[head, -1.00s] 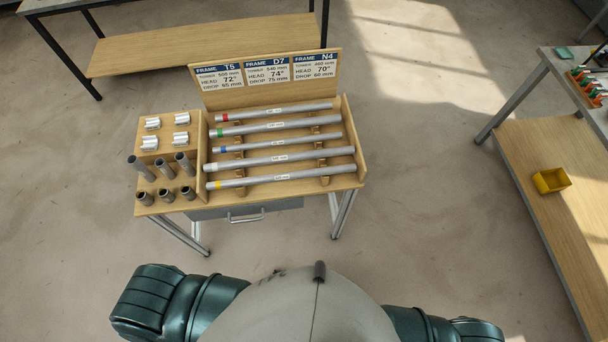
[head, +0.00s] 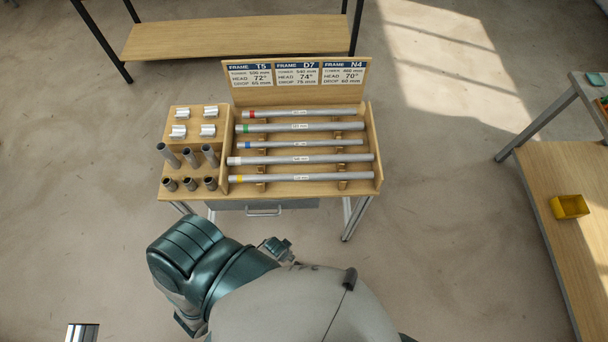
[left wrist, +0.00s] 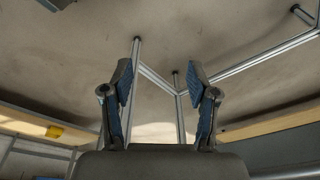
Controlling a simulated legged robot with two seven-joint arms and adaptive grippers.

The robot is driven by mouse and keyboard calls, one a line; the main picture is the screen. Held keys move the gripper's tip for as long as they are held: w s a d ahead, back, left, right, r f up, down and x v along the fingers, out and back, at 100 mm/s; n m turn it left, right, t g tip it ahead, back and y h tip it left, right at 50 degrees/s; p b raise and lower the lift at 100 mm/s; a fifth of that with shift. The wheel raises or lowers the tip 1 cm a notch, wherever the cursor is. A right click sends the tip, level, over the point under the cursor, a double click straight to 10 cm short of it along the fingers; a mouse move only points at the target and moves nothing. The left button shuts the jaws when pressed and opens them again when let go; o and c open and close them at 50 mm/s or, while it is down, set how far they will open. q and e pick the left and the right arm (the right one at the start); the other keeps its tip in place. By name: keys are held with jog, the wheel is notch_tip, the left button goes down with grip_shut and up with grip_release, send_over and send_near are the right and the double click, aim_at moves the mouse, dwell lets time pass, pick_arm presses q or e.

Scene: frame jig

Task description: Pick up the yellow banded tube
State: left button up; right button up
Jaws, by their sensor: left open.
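The yellow banded tube (head: 300,178) is a grey tube with a yellow band near its left end and a pale label at its middle. It lies in the front slot of the wooden rack (head: 377,140), nearest me. My left gripper (left wrist: 160,78) shows in the left wrist view with its two blue-padded fingers spread and nothing between them. Floor and metal table legs show beyond it. The gripper is apart from the tube, which I cannot make out in that view. My right gripper is not in view.
Several other tubes lie behind it, including red (head: 300,113), green (head: 300,127) and blue banded (head: 300,145) ones. Upright dark sockets (head: 190,157) and white fittings (head: 179,131) stand left. A sign board (head: 297,90) rises behind. A yellow bin (head: 570,207) sits at right.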

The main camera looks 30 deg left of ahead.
pick_arm(q)
jog(key=w+d+r+m+y+p, duration=0.15)
jog(key=w+r, duration=0.25)
jog(key=r, duration=0.8)
jog(key=w+r+h+p, duration=0.1)
jog(key=w+r+p, duration=0.15)
jog(key=r, duration=1.05)
jog(key=m+y, duration=0.7)
send_near(303, 177)
jog(key=shift+t+h, duration=0.25)
jog(key=shift+t, duration=0.05)
jog(key=x, duration=0.9)
jog(key=shift+s+a+p, duration=0.1)
jog(key=shift+s+p, duration=0.2)
jog(key=shift+s, duration=0.05)
jog(key=shift+w+a+f, duration=0.1)
jog(key=shift+a+f, duration=0.2)
jog(key=shift+f, duration=0.05)
grip_shut()
